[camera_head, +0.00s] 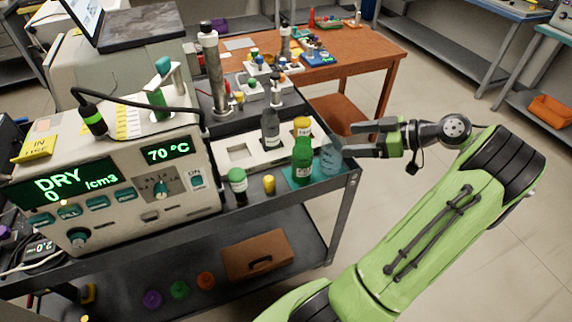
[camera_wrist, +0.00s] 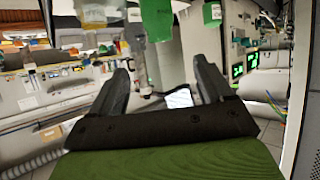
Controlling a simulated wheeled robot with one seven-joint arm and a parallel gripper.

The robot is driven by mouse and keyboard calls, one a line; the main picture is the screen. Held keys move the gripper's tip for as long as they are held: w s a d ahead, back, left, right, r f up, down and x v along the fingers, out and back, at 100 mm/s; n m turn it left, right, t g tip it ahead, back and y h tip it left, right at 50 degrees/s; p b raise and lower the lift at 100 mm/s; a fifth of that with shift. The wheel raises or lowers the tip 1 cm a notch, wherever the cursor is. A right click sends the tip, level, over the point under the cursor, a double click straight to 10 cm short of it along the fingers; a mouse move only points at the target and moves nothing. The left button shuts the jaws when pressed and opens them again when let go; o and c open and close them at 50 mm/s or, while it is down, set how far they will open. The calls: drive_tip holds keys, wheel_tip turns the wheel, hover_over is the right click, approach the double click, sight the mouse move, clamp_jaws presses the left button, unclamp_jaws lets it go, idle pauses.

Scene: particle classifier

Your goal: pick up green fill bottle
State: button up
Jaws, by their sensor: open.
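A green bottle (camera_head: 303,162) stands upright near the right end of the bench top, with a clear bluish container (camera_head: 331,156) just to its right. My gripper (camera_head: 357,139) is open and empty, reaching in from the right with its fingers pointing left. Its fingertips are close to the clear container and a short way right of the green bottle, touching neither as far as I can tell. In the wrist view my gripper (camera_wrist: 161,70) shows two spread fingers with nothing between them. Green shapes at the top of that view are cut off; I cannot tell which is the bottle.
A yellow-topped container (camera_head: 302,126), a grey bottle (camera_head: 270,128), a green-capped bottle (camera_head: 238,187) and a small yellow item (camera_head: 269,184) stand close by. A large dryer machine (camera_head: 125,185) fills the left. Open floor lies right of the bench.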

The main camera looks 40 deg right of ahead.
sight(308, 143)
drive_tip(key=b+x, duration=0.4)
drive_tip(key=x, duration=1.1)
drive_tip(key=shift+w, duration=0.15)
drive_tip(key=shift+r, duration=0.1)
drive_tip(key=shift+c, duration=0.2)
clamp_jaws()
